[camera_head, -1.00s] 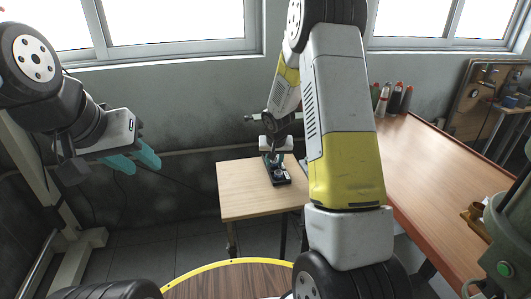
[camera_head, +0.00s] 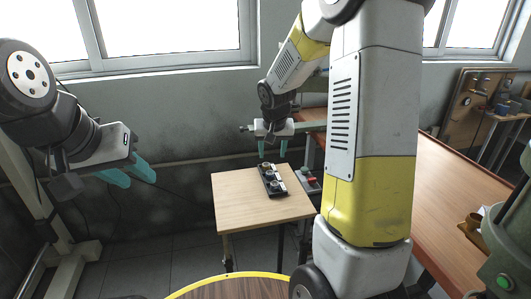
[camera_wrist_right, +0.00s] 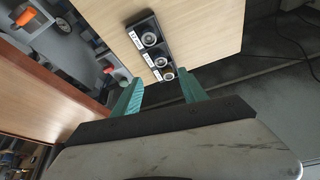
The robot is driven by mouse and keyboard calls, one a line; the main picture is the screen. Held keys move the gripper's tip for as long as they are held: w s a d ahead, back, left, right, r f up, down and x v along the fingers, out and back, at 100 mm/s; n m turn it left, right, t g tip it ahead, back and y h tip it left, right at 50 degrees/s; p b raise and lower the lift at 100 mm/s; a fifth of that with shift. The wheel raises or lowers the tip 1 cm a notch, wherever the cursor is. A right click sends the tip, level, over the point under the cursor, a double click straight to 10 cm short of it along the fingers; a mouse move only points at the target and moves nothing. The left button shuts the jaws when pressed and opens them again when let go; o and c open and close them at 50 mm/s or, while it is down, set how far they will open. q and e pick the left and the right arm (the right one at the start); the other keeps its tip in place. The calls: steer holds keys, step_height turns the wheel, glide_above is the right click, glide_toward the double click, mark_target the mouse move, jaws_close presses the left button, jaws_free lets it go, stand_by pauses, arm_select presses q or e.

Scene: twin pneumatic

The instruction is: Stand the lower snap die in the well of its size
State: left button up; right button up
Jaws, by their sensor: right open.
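A black rack (camera_head: 273,186) lies on the small light wood table. I cannot tell whether a ring there is an empty well or a seated die, and the lower snap die is not clearly identifiable. My right gripper (camera_head: 272,155) is open and empty, above the far end of the rack. Its teal fingers (camera_wrist_right: 160,80) stand apart, with the rack's end beyond and between them. My left gripper (camera_head: 130,174) is open and empty at the left, far from the table.
The small table (camera_head: 238,205) is otherwise bare. A grey device with a red button (camera_head: 312,181) stands just past its right edge. A long brown bench (camera_head: 440,185) runs along the right. A round dark wood top with a yellow rim (camera_head: 235,283) is in front.

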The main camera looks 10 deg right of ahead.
steer(key=s+r+y, duration=0.1)
steer(key=s+r, duration=1)
steer(key=s, duration=0.2)
steer(key=s+a+r+n+y, duration=0.1)
steer(key=s+a+r, duration=0.1)
steer(key=s, duration=0.5)
steer(key=s+a+r+n+t+y, duration=0.1)
steer(key=s+a, duration=0.1)
steer(key=s, duration=0.5)
steer(key=shift+s+r+t, duration=0.15)
steer(key=shift+r+t, duration=0.15)
steer(key=shift+r, duration=0.05)
